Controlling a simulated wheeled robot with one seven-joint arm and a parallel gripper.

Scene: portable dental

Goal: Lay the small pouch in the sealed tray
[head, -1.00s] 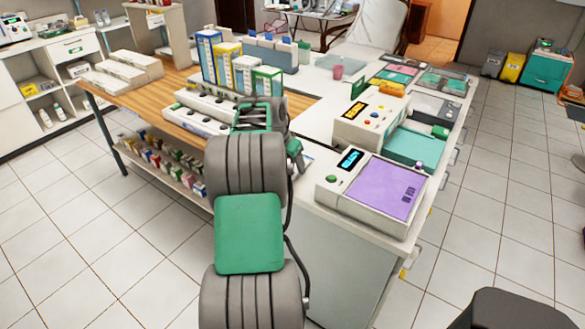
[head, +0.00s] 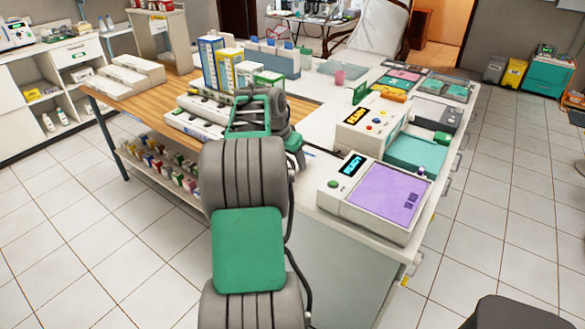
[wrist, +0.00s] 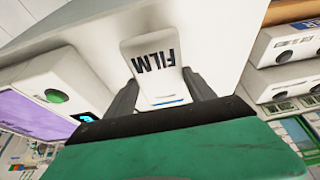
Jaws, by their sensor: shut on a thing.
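A small white pouch marked FILM (wrist: 155,62) is held between the two dark fingers of my gripper (wrist: 159,82) in the wrist view. The fingers are shut on its sides, and it is above the pale counter top. In the head view my arm hides the fingertips and the pouch. Several shallow trays are at the far right of the counter, among them a tray with teal contents (head: 441,87). I cannot tell which one is the sealed tray.
A device with a purple panel (head: 388,197) sits at the counter's near end, with a second READY device (head: 368,131) behind it. Upright boxes (head: 228,66) and white racks (head: 194,123) stand left of my arm. A pink cup (head: 339,76) stands farther back.

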